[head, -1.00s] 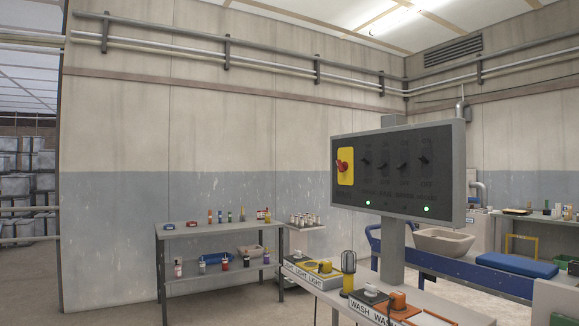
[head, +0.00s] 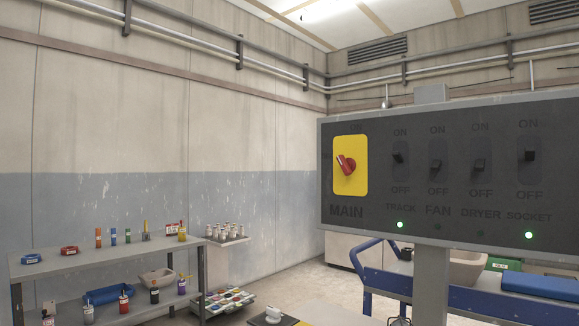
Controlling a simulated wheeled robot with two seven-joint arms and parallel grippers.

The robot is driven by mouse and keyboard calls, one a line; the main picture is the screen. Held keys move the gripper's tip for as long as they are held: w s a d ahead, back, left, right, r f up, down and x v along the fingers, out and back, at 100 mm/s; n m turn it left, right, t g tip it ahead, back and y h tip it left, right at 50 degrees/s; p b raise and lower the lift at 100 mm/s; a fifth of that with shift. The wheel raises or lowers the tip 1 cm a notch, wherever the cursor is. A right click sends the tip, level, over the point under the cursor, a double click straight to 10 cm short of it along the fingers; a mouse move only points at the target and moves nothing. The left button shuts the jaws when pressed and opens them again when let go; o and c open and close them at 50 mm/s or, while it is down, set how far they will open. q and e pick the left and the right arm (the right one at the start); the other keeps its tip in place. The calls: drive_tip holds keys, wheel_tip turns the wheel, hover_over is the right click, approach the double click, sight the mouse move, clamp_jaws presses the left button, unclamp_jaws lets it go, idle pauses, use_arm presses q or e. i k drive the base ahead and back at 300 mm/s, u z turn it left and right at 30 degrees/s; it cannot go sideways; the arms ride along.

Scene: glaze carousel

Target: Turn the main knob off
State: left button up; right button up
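The main knob (head: 346,165) is a red rotary knob on a yellow plate (head: 350,187), labelled MAIN, at the left of a dark control panel (head: 380,212) in the head view. Its handle is tilted, with the upper end leaning left. I cannot read which mark it points to. To its right are black switches labelled TRACK (head: 399,158), FAN (head: 436,166), DRYER (head: 480,164) and SOCKET (head: 530,156). Green lights glow under TRACK (head: 400,225) and SOCKET (head: 529,236). Neither of my grippers is in view.
The panel stands on a grey post (head: 431,285). A grey shelf table (head: 60,262) with bottles and tools is at the left by the wall. A blue-framed cart (head: 460,297) is behind the post. Open floor (head: 290,285) lies between them.

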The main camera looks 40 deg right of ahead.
sight(349, 165)
drive_tip(key=i, duration=2.95)
drive_tip(key=z, duration=3.35)
